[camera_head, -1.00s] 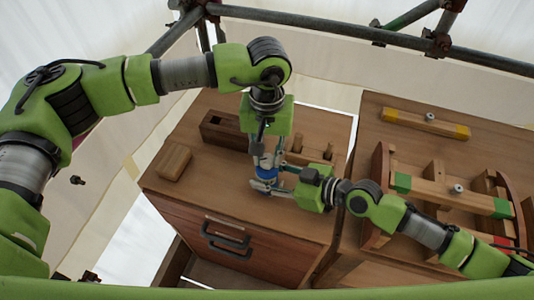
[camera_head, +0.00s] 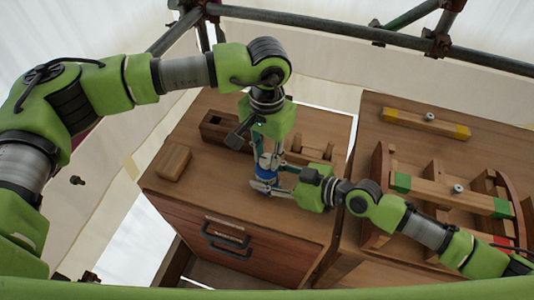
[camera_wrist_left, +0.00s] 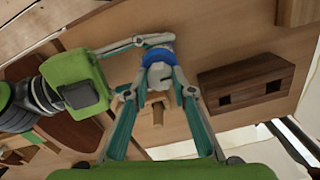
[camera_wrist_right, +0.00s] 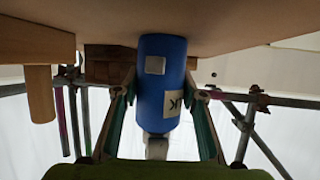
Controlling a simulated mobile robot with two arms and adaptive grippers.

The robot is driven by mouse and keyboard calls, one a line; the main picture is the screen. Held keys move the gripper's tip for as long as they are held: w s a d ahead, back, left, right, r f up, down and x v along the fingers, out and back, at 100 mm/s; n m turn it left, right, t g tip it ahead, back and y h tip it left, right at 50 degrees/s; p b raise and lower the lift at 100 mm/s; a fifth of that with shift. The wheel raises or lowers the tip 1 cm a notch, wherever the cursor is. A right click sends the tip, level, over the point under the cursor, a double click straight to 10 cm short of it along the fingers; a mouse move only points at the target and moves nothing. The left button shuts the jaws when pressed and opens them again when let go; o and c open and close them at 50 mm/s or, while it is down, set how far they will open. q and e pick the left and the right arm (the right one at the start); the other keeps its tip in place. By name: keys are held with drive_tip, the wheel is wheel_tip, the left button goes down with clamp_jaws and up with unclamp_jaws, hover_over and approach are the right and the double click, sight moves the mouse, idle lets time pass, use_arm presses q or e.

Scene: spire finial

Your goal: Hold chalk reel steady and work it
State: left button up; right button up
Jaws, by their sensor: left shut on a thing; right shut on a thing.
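The chalk reel (camera_head: 267,172) is a blue cylinder with a grey top piece, standing upright on the wooden cabinet top. My left gripper (camera_head: 268,160) points down from above and is shut on the grey top piece, which shows in the left wrist view (camera_wrist_left: 160,76). My right gripper (camera_head: 264,184) comes in low from the right and is shut around the blue body. The right wrist view shows the body (camera_wrist_right: 162,85) upside down between the fingers, with a partly hidden white label and a silvery patch.
A slotted wooden block (camera_head: 222,130) and a rack with wooden pegs (camera_head: 312,152) stand behind the reel. A wooden block (camera_head: 174,162) lies at the left. Wooden fixtures (camera_head: 450,190) fill the right-hand bench. The cabinet's front edge is clear.

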sight(267, 158)
use_arm(q)
drive_tip(key=o, duration=1.1)
wheel_tip(267, 158, up, 12)
drive_tip(key=shift+r, duration=0.1)
use_arm(e)
drive_tip(key=o, duration=1.3)
drive_tip(key=shift+d, duration=0.1)
